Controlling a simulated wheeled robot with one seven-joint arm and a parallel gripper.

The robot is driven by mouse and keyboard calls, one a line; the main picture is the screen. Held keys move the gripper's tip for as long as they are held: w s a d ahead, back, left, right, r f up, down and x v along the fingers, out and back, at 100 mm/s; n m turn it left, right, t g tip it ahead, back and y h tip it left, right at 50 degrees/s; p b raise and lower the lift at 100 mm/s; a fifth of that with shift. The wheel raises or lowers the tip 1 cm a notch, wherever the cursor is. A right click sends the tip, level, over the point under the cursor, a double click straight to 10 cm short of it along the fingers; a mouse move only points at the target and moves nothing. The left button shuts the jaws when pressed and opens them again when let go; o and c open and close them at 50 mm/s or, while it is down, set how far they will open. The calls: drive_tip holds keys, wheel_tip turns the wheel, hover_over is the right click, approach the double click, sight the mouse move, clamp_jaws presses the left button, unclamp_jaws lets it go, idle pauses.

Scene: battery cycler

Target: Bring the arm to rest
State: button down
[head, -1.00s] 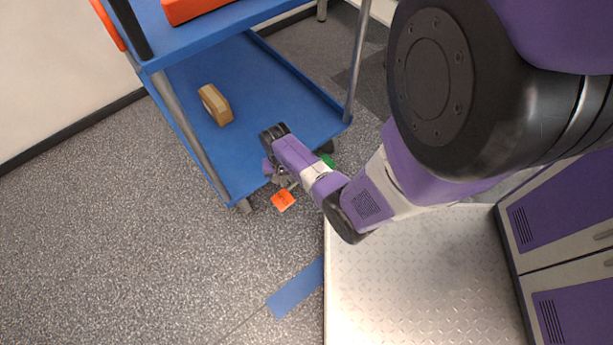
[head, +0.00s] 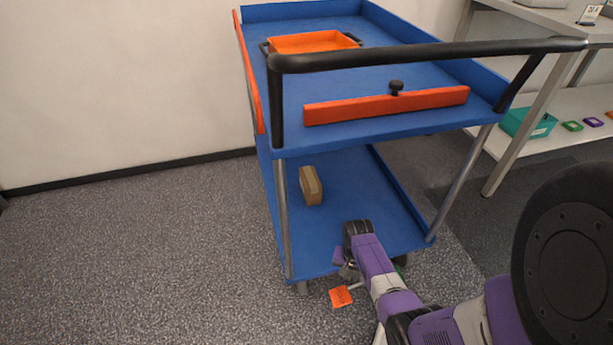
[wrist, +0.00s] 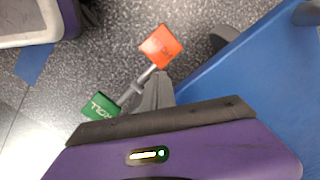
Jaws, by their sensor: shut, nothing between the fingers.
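My gripper (head: 347,271) is low at the front edge of the blue cart's lower shelf (head: 350,240), with my arm reaching in from the lower right. In the wrist view its grey fingers (wrist: 157,92) are together and empty. Close by is a grey pedal bar with an orange end plate (wrist: 161,46) and a green end plate (wrist: 100,106) that seems to read ROLL. The orange plate also shows in the head view (head: 341,297), just below the gripper. I cannot tell whether the fingers touch the bar.
The cart's top shelf (head: 300,135) overhangs the lower one and holds an orange tray (head: 305,41) and an orange bar (head: 385,105) with a black knob. A brown box (head: 311,186) sits on the lower shelf. A bench (head: 555,20) stands at right. The floor at left is clear.

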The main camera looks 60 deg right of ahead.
drive_tip(key=shift+a, duration=0.1)
drive_tip(key=w+a+n+t+h, duration=0.2)
drive_tip(key=w+a+n+t, duration=0.3)
drive_tip(key=a, duration=1)
drive_tip(key=s+a+r+n+t, duration=0.1)
drive_tip(key=a+r+n+t, duration=0.1)
drive_tip(key=a+r, duration=0.8)
drive_tip(key=s+a+r+n+t+y, duration=0.1)
drive_tip(key=s+a+r+n+t, duration=0.15)
drive_tip(key=r, duration=0.75)
drive_tip(key=s+a+r+n+t, duration=0.2)
drive_tip(key=s+r+n+t, duration=0.15)
drive_tip(key=r, duration=0.65)
drive_tip(key=s+a+r+n+t+y, duration=0.1)
drive_tip(key=s+a+r+n+t, duration=0.15)
drive_tip(key=r, duration=0.75)
wheel_tip(320, 180, up, 27)
drive_tip(key=p, duration=2.5)
drive_tip(key=shift+s+f+g, duration=0.15)
drive_tip(key=shift+s+g, duration=0.2)
drive_tip(key=shift+s, duration=0.1)
drive_tip(key=shift+d, duration=0.1)
